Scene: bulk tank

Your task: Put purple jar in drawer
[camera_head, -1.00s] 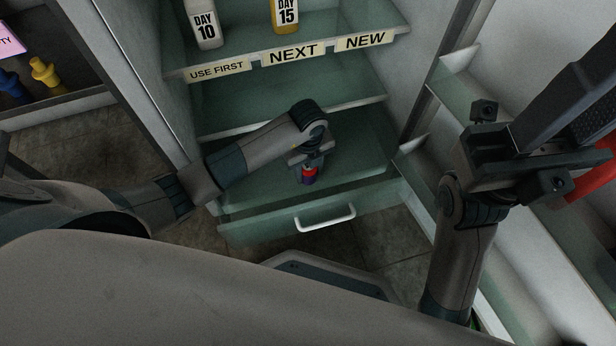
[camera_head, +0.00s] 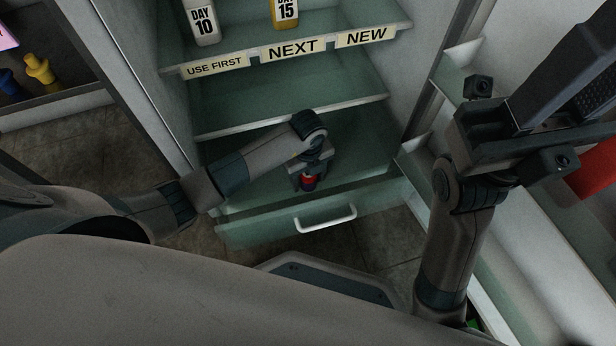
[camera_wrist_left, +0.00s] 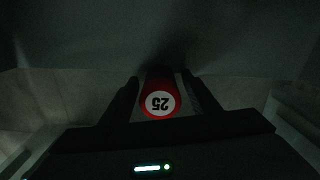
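In the left wrist view the round red lid (camera_wrist_left: 160,103) carries a white disc reading 25. My left gripper (camera_head: 309,178) points down with its fingers on both sides of the jar and appears shut on it. The jar's lower end is hidden, so I cannot tell if it touches the drawer floor. My right gripper (camera_head: 570,110) is raised at the right, empty, its fingers apart.
Shelves above carry a DAY 10 bottle (camera_head: 202,22) and a DAY 15 bottle (camera_head: 285,13), behind USE FIRST, NEXT and NEW labels. A shelf edge (camera_head: 290,117) lies just above my left wrist. The open door with racks (camera_head: 520,240) stands at the right.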

